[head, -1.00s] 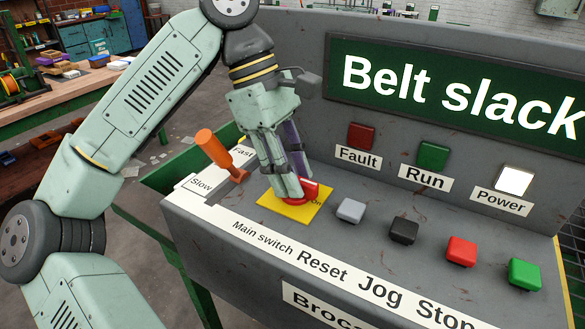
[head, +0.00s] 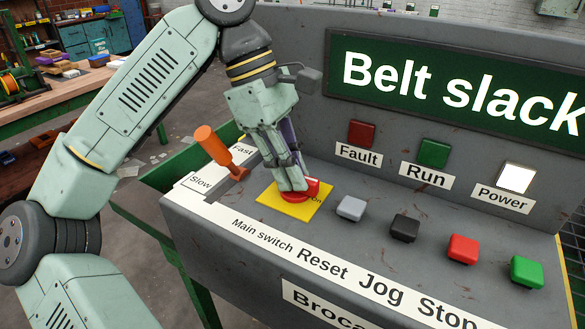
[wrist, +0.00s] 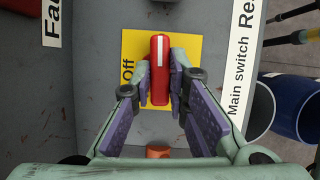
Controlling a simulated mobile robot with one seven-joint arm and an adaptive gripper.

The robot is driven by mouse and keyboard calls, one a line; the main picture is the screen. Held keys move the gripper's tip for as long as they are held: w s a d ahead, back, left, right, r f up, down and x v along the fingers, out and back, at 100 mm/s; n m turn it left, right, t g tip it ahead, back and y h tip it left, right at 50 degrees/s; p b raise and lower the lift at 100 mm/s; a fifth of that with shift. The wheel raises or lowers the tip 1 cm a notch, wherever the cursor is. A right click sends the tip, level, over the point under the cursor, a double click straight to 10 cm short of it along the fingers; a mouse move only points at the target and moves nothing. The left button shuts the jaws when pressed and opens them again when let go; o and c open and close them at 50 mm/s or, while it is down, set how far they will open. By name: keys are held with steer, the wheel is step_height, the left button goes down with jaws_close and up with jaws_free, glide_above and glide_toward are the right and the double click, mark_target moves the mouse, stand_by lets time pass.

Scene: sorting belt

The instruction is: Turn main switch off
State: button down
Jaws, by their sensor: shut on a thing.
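The main switch is a red rotary knob (head: 313,186) on a yellow plate (head: 276,207) at the left of the grey console's sloped panel. My gripper (head: 292,186) reaches down over it and hides part of it. In the wrist view, the red handle (wrist: 160,88) stands between the two fingertips (wrist: 160,82), which are shut on its sides. A white mark on the handle lies at its upper end there, away from the "Off" word at its left. In the head view, that end points right, beside the "On" word.
An orange lever (head: 213,146) stands just left of the switch, by the Slow and Fast labels. Grey (head: 351,208), black (head: 404,228), red (head: 462,249) and green (head: 525,272) buttons run to the right. The power lamp (head: 515,178) is lit white. The upright panel rises behind.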

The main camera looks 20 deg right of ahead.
steer(key=n+b, duration=0.1)
steer(key=n, duration=0.1)
steer(key=n+t+b, duration=0.1)
steer(key=n, duration=0.1)
steer(key=shift+s+a+f+h+b, duration=0.1)
steer(key=shift+f+h+b, duration=0.05)
steer(key=shift+h+b, duration=0.25)
steer(key=n+t+b, duration=0.2)
steer(key=n, duration=0.2)
steer(key=shift+s, duration=0.1)
steer(key=n+t+b, duration=0.1)
steer(key=n, duration=0.1)
steer(key=n+b, duration=0.1)
steer(key=n, duration=0.2)
steer(key=shift+s+t, duration=0.1)
steer(key=shift+t, duration=0.3)
steer(key=shift+s+n+t+y+b, duration=0.1)
steer(key=shift+n+t+y+b, duration=0.5)
steer(key=shift+n, duration=1.5)
steer(key=c, duration=1.6)
jaws_free()
steer(key=shift+o, duration=0.2)
steer(key=v, duration=1.2)
